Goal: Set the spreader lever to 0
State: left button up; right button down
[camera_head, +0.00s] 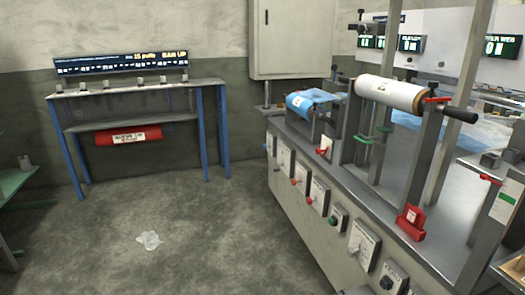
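A long grey machine (300,215) runs along the right side. Its front face carries several pale dial plates with small handles. One plate (283,155) is near the far end, and two plates further along have red knobs, one knob (294,182) and another (308,200). A green knob (333,221) sits on a small box nearer to me. A larger dial plate (363,243) is nearer still. The markings are too small to read, so I cannot tell which is the spreader lever or its setting. Neither of my grippers shows.
A white film roll (390,93) with a dark end handle sits above the machine. A red bracket (411,222) is on its near edge. A blue-legged table (135,93) stands at the back wall. Crumpled film (149,240) lies on the otherwise open floor.

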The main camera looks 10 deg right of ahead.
aim_at(318, 152)
jog(key=u, duration=0.15)
jog(key=i, duration=3.05)
jog(key=z, duration=3.4)
